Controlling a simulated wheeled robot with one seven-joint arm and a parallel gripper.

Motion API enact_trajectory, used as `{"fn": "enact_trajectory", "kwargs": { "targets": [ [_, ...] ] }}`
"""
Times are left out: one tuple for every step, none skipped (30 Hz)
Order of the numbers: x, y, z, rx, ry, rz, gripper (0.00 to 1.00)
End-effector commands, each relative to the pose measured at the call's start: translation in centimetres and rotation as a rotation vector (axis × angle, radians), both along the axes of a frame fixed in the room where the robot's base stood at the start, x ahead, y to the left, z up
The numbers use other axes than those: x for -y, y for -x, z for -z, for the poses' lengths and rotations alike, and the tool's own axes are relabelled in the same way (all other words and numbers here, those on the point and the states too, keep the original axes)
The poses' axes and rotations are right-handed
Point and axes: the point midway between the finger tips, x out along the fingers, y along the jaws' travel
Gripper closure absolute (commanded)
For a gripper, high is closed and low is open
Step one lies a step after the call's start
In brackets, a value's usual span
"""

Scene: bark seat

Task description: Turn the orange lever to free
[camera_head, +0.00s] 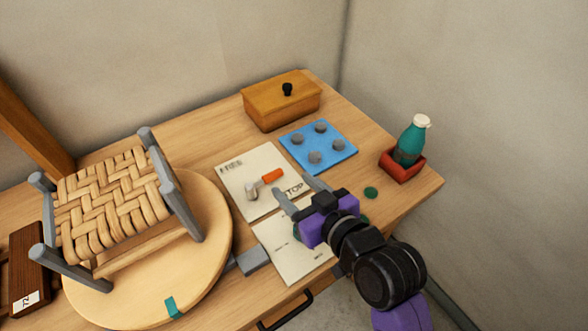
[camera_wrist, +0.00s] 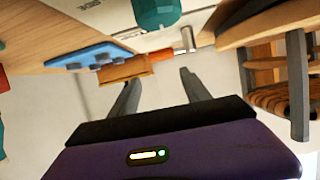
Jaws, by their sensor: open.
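The orange lever (camera_head: 272,175) sits on a white plate (camera_head: 236,180) on the table. Its grey pivot is at the left and its orange handle points right, its end close to the STOP label (camera_head: 294,190). The FREE label (camera_head: 231,165) is at the plate's upper left. My gripper (camera_head: 294,189) is open and empty, its fingers reaching toward the lever from the lower right, apart from it as far as I can tell. In the wrist view, the orange handle (camera_wrist: 160,55) shows beyond and between the open fingertips (camera_wrist: 160,77).
A woven seat frame (camera_head: 110,195) stands on a round board (camera_head: 205,235) at the left. A blue plate (camera_head: 318,147) with grey discs and a wooden box (camera_head: 281,100) lie behind. A teal bottle (camera_head: 410,143) stands in a red holder (camera_head: 402,170) at right. A paper (camera_head: 290,250) lies in front.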

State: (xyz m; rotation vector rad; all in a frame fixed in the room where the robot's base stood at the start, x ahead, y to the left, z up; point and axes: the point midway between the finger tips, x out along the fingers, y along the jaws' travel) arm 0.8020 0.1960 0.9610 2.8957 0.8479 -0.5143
Motion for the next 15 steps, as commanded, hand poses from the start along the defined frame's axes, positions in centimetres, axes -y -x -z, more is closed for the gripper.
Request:
{"fn": "enact_trajectory", "kwargs": {
  "targets": [
    [-0.2, 0.3, 0.5, -0.016, 0.012, -0.013, 0.45],
    [-0.2, 0.4, 0.7, -0.021, 0.019, -0.018, 0.45],
    [-0.3, 0.5, 0.9, -0.029, 0.026, -0.024, 0.45],
    [-0.3, 0.5, 1.0, -0.031, 0.032, -0.027, 0.45],
    [-0.4, 0.5, 1.2, -0.034, 0.035, -0.028, 0.45],
    [-0.5, 0.3, 1.3, -0.033, 0.038, -0.031, 0.45],
    [-0.6, 0.1, 1.4, -0.032, 0.04, -0.03, 0.45],
    [-0.8, -0.2, 1.5, -0.031, 0.039, -0.03, 0.45],
    [-1.1, -0.6, 1.6, -0.031, 0.039, -0.03, 0.45],
    [-1.3, -0.9, 1.8, -0.031, 0.039, -0.03, 0.45],
    [-1.6, -1.3, 2.0, -0.031, 0.039, -0.03, 0.45],
    [-1.9, -1.8, 2.2, -0.031, 0.039, -0.03, 0.45],
    [-2.1, -2.2, 2.4, -0.031, 0.039, -0.03, 0.45],
    [-2.4, -2.6, 2.6, -0.031, 0.039, -0.029, 0.45],
    [-2.7, -3.0, 2.8, -0.03, 0.039, -0.029, 0.45]
  ]
}}
